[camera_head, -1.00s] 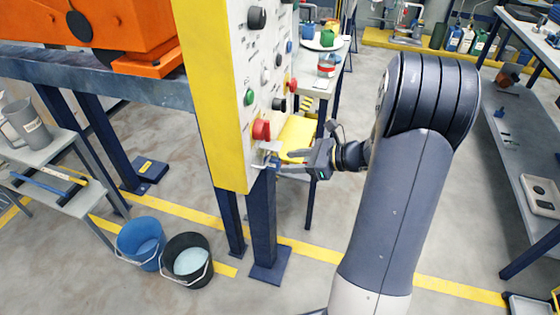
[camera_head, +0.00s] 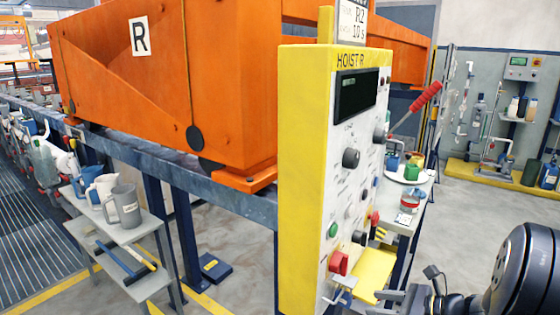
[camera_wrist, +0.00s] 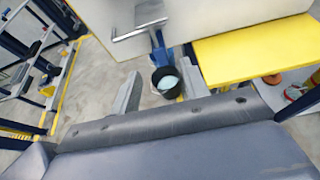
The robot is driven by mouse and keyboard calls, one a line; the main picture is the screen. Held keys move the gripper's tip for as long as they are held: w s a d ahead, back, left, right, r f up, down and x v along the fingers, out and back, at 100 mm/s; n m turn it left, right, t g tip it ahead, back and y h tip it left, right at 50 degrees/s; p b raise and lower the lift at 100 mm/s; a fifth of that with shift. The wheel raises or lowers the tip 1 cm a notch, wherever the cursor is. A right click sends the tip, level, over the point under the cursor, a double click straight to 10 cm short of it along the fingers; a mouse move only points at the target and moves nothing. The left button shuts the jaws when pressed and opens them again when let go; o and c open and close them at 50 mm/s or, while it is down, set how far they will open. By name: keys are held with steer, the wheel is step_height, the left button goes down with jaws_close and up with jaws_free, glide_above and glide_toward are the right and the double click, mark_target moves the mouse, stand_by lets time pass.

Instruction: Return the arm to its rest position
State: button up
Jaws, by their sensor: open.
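My gripper (camera_head: 380,302) is at the bottom of the head view, in front of the lower right side of the yellow and white hoist panel (camera_head: 305,180). Its jaws are open, with nothing seen between them. A small metal lever (camera_head: 342,298) below the red knob (camera_head: 338,263) is just left of the gripper, apart from it. In the wrist view the two fingers of my gripper (camera_wrist: 162,90) stand spread, and the metal lever (camera_wrist: 140,30) shows beyond them. Most of my arm is cut off at the lower right of the head view.
A yellow tray (camera_head: 372,272) juts out beside the panel, close to the gripper; it also shows in the wrist view (camera_wrist: 255,48). A black bucket (camera_wrist: 165,85) stands on the floor below. A grey stand (camera_head: 125,235) with jugs is at left. Open floor (camera_head: 480,215) lies right.

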mark_target(352, 299)
steer(key=x, duration=0.8)
steer(key=shift+w+a+f+b, duration=0.1)
steer(key=shift+a+f+b, duration=0.05)
steer(key=shift+a+b, duration=0.15)
steer(key=shift+w+a, duration=0.1)
steer(key=shift+w, duration=0.05)
steer(key=shift+r, duration=0.25)
